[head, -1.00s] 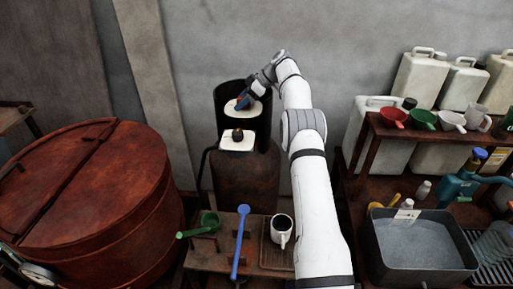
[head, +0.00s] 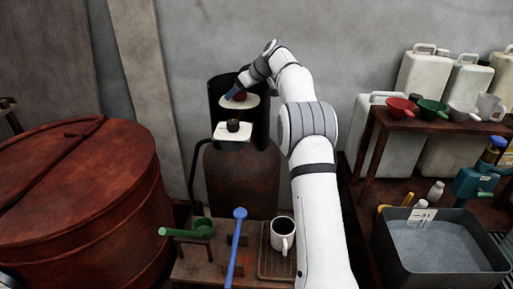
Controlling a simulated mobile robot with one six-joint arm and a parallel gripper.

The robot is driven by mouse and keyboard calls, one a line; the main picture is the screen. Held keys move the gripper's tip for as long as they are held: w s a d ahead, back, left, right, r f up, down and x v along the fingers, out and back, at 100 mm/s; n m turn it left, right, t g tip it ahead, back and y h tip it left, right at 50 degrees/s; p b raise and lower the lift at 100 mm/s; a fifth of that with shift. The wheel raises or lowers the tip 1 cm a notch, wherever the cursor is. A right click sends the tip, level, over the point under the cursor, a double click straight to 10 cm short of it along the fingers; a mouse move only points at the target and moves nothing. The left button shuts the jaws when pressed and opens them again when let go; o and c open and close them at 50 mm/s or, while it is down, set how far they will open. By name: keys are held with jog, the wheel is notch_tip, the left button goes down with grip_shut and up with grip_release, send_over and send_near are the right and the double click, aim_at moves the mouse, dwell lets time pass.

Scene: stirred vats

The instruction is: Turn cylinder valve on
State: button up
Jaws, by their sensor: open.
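A dark brown cylinder (head: 243,185) stands against the wall, with an open-fronted black guard (head: 262,98) on top. Inside the guard, a red knob (head: 240,97) sits on a white plate (head: 252,103). Below it, a dark brown knob (head: 233,125) sits on a second white plate (head: 221,134).
A large red-brown vat (head: 80,205) stands at the left. In front of the cylinder, a low table holds a green ladle (head: 200,228), a blue ladle (head: 237,240) and a white mug (head: 282,232). At the right are a shelf (head: 432,124) with cups and a grey basin (head: 435,245).

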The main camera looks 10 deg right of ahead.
jog(key=shift+f+m+t+h+b, duration=0.3)
jog(key=shift+m+t+h+b, duration=0.2)
jog(key=shift+m+b, duration=0.55)
jog(key=m+t+h+b, duration=0.1)
jog(key=m+h+b, duration=0.1)
jog(key=m+b, duration=0.1)
jog(key=shift+r, duration=0.15)
jog(key=v, duration=0.8)
jog(key=s+a+f+m+g+h+p, duration=0.1)
jog(key=s+f, duration=0.1)
jog(key=s, duration=1.1)
jog(key=s+a+f+m+g+h+p, duration=0.1)
jog(key=s+a+f+g+p, duration=0.1)
jog(key=s, duration=1)
jog(key=shift+s+a+f, duration=0.2)
jog(key=shift+s+f, duration=0.1)
jog(key=shift+s, duration=0.1)
